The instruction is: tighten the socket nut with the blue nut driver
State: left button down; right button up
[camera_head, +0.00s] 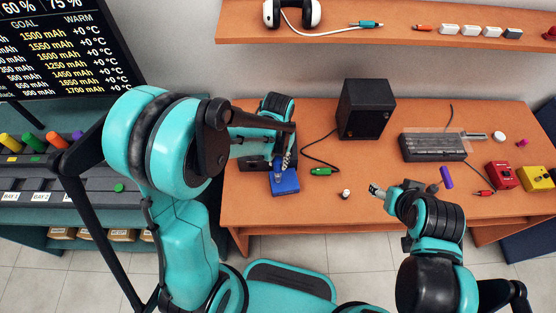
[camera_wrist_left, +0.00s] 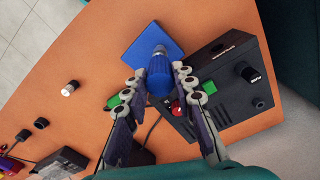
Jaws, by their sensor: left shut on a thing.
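My left gripper (camera_wrist_left: 160,84) is shut on the blue nut driver (camera_wrist_left: 158,72), with its blue handle between the fingers and its grey metal tip pointing away from the wrist. The tip is over a flat blue block (camera_wrist_left: 139,53) on the table; I cannot tell whether it touches. In the head view my left gripper (camera_head: 287,158) is just above the blue block (camera_head: 284,184), and my arm hides much of that spot. I cannot make out the socket nut. My right gripper (camera_head: 377,191) is low over the table's front; its opening is too small to judge.
A black box (camera_wrist_left: 228,86) with knobs stands beside the blue block. Red (camera_head: 502,175) and yellow (camera_head: 533,178) boxes stand far right.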

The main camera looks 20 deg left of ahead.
pick_arm(q)
jog(key=shift+f, duration=0.2)
jog(key=shift+f+b, duration=1)
jog(key=shift+b, duration=0.1)
jog(key=shift+f, duration=0.1)
jog(key=shift+m, duration=0.7)
jog(key=shift+r+p, duration=1.9)
jog(key=shift+r, duration=0.8)
